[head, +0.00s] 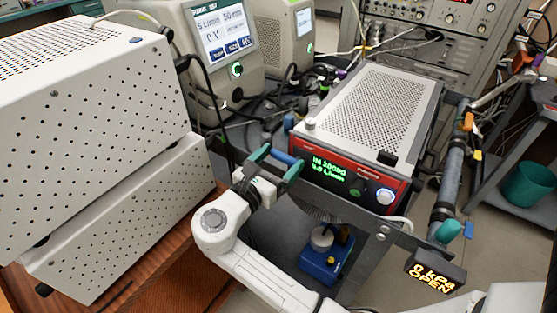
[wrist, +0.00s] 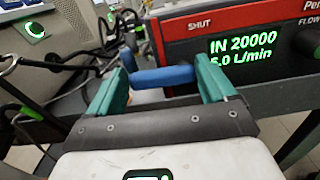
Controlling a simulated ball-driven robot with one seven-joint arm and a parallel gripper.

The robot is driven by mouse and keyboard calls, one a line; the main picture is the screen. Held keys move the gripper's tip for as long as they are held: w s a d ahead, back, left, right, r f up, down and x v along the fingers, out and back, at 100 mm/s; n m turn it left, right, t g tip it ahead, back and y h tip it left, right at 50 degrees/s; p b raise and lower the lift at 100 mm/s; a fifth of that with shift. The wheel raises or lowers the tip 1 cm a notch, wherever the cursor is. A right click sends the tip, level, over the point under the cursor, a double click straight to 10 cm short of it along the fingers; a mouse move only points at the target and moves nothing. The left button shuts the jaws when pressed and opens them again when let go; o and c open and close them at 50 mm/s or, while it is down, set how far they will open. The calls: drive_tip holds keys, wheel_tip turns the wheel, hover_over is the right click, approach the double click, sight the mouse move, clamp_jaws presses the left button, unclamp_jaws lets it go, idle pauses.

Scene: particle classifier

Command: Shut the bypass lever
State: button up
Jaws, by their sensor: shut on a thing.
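The bypass lever is a blue bar (head: 283,157) at the left end of the red-fronted instrument (head: 340,178). It also shows in the wrist view (wrist: 164,76), lying roughly level between my green fingers. My gripper (head: 277,162) is shut on this blue lever, with one finger at each end of it; in the wrist view the fingertips (wrist: 166,66) stand either side. The word SHUT is printed on the red panel (wrist: 199,26) just right of and above the lever. The lever's mount is mostly hidden behind the fingers.
The instrument's green display (wrist: 243,47) reads IN 20000 and about 5.0 L/min. An orange-lit sign (head: 436,271) at the lower right reads 0 kPa OPEN. White perforated boxes (head: 90,130) stand close on the left. A pipe (head: 452,180) runs down the right side.

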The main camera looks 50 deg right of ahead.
drive_tip(key=m, duration=0.1)
drive_tip(key=m+p, duration=0.1)
drive_tip(key=r+m, duration=0.1)
drive_tip(key=m, duration=0.1)
drive_tip(key=shift+s+p, duration=0.3)
drive_tip(key=shift+p, duration=0.1)
drive_tip(key=shift+s+r+m, duration=0.15)
drive_tip(key=shift+s+m, duration=0.1)
drive_tip(key=shift+m, duration=0.85)
drive_tip(key=shift+s+r+m, duration=0.15)
drive_tip(key=shift+s+m, duration=0.05)
drive_tip(key=shift+m, duration=0.9)
drive_tip(key=o, duration=0.9)
drive_tip(key=shift+a, duration=0.15)
drive_tip(key=a, duration=1)
drive_tip(key=shift+s+a, duration=0.2)
drive_tip(key=shift+a, duration=0.1)
drive_tip(key=shift+c, duration=0.6)
